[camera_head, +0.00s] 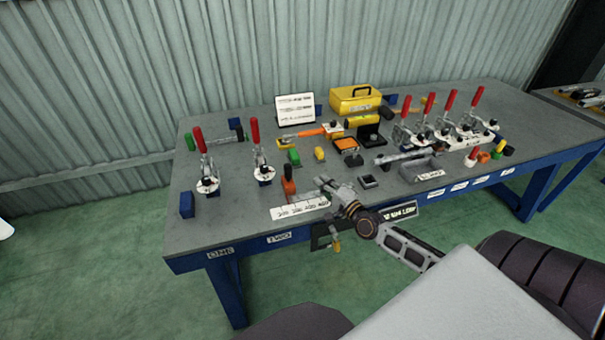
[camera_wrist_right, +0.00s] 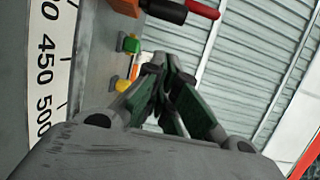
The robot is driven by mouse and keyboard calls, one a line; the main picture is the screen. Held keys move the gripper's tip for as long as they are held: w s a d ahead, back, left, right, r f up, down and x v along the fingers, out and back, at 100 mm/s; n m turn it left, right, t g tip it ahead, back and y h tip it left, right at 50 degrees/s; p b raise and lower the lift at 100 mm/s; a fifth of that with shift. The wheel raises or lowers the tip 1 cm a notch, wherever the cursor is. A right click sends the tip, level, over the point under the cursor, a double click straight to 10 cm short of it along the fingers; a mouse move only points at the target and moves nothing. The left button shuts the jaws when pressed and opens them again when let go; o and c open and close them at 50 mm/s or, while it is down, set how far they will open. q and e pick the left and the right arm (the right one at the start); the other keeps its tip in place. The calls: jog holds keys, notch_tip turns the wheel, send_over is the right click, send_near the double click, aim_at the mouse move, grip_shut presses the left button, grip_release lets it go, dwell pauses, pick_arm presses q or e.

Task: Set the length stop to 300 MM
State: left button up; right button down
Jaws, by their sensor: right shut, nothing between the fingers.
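The length scale (camera_head: 300,208) is a white numbered strip near the table's front edge; its numbers are too small to read in the head view. In the right wrist view the scale (camera_wrist_right: 45,75) shows 450 and 500. An orange-red upright piece (camera_head: 289,186), perhaps the stop, stands behind the strip's left half. An orange-red piece with a dark bar and red tip (camera_wrist_right: 170,10) crosses the top of the wrist view; I cannot tell its setting. My right gripper (camera_head: 326,184) is shut and empty, above the strip's right end. Its fingers (camera_wrist_right: 165,75) meet in the wrist view. My left gripper is not in view.
Red-handled toggle clamps (camera_head: 257,160) stand left and at the back right. A grey tray (camera_head: 422,170) and a small dark box (camera_head: 368,181) are to the right. A yellow toolbox (camera_head: 355,98) stands at the back.

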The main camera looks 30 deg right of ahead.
aim_at(289, 182)
jog(key=shift+w, duration=0.9)
jog(key=shift+w+a, duration=0.1)
jog(key=shift+w, duration=1)
jog(key=shift+w+a, duration=0.1)
jog(key=shift+w, duration=0.45)
jog(key=shift+w+a+p, duration=0.4)
jog(key=shift+w+a, duration=0.05)
jog(key=shift+w+a+r, duration=0.1)
jog(key=shift+w+a, duration=0.35)
jog(key=shift+a, duration=0.1)
jog(key=shift+w+a+p, duration=0.3)
jog(key=shift+a+p, duration=0.05)
jog(key=shift+a, duration=0.05)
jog(key=shift+w+a, duration=0.1)
jog(key=shift+w, duration=0.05)
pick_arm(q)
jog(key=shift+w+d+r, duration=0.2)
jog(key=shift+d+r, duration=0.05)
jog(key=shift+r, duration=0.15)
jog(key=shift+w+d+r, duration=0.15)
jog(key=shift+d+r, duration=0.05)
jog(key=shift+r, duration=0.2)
